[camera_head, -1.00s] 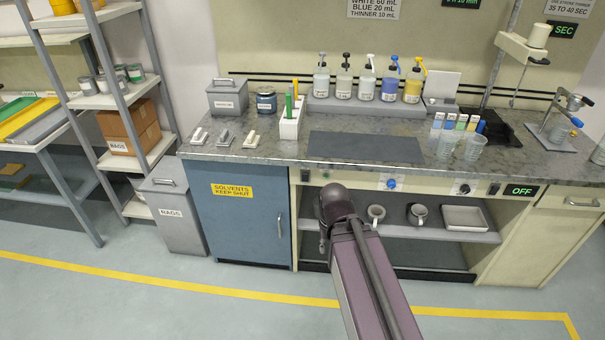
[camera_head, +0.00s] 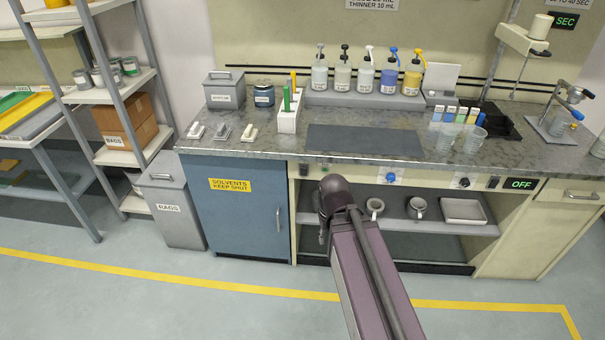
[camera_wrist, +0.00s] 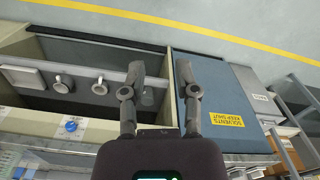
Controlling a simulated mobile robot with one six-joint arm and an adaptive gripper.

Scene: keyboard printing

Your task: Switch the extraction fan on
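The front rail of the bench carries several controls. A small dark switch with a green mark (camera_head: 304,170) sits at its left end, and a blue knob (camera_head: 391,178) sits further right. A black knob (camera_head: 463,183), a black switch (camera_head: 493,183) and a display reading OFF (camera_head: 521,184) are at the right. I cannot tell which control belongs to the extraction fan. My gripper (camera_wrist: 160,72) is open and empty in the wrist view, its fingers well apart in front of the bench. In the head view my arm mostly hides it. The blue knob also shows in the wrist view (camera_wrist: 71,127).
A blue cabinet (camera_head: 240,219) marked SOLVENTS KEEP SHUT is left of the open shelf (camera_head: 430,226), which holds mugs and a tray (camera_head: 463,211). Pump bottles, a grey mat (camera_head: 364,141) and cups (camera_head: 473,139) stand on the bench. The floor in front is clear.

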